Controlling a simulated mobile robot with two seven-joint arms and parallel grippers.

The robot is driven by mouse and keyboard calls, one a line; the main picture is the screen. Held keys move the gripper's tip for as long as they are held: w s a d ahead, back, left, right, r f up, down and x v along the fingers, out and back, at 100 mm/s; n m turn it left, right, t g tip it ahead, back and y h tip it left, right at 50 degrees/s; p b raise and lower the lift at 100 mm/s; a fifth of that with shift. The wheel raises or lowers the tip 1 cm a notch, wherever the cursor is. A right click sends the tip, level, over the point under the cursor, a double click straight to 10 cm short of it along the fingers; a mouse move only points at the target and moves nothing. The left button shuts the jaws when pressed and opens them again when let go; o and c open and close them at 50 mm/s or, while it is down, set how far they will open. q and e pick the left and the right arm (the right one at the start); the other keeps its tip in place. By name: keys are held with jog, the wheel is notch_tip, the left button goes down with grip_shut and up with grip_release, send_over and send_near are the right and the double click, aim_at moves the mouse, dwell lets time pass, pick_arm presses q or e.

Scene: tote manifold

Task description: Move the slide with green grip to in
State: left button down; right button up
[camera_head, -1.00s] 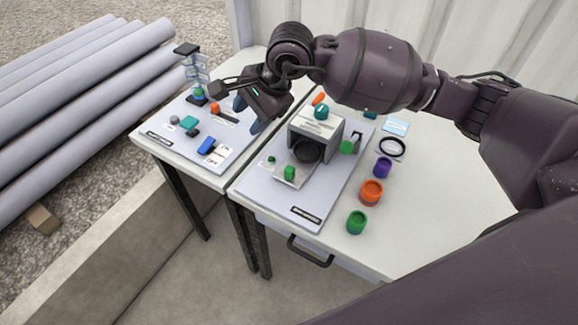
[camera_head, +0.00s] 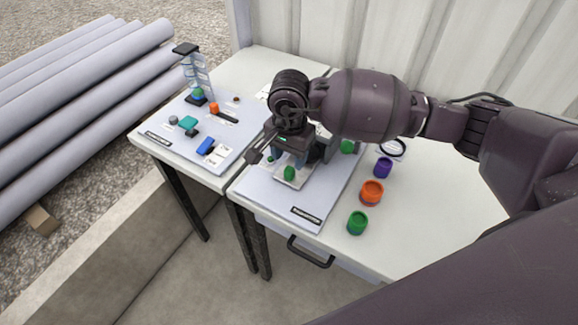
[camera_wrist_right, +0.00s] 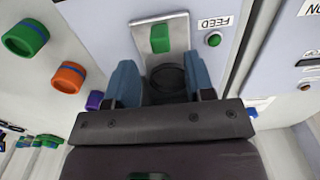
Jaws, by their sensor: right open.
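The slide (camera_head: 293,180) is a pale plate with a green grip (camera_head: 289,173) at its near end. It sticks out toward the table's front edge. In the right wrist view the slide (camera_wrist_right: 178,35), its green grip (camera_wrist_right: 160,38) and a dark round recess (camera_wrist_right: 167,78) show. My right gripper (camera_head: 288,158) is open and empty, pointing down over the slide behind the green grip. In the wrist view its two blue-grey fingers (camera_wrist_right: 161,82) are spread either side of the recess, with the grip beyond them. My arm hides most of the housing. My left gripper is out of view.
Green (camera_head: 357,222), orange (camera_head: 371,192) and purple (camera_head: 383,168) cups stand right of the panel (camera_head: 265,197). A small green button (camera_wrist_right: 214,39) sits beside a FEED label (camera_wrist_right: 215,21). Another panel with a blue switch (camera_head: 206,146) lies left. The table's right side is clear.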

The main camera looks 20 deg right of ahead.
aim_at(289, 168)
jog(key=shift+f, duration=2.25)
grip_shut()
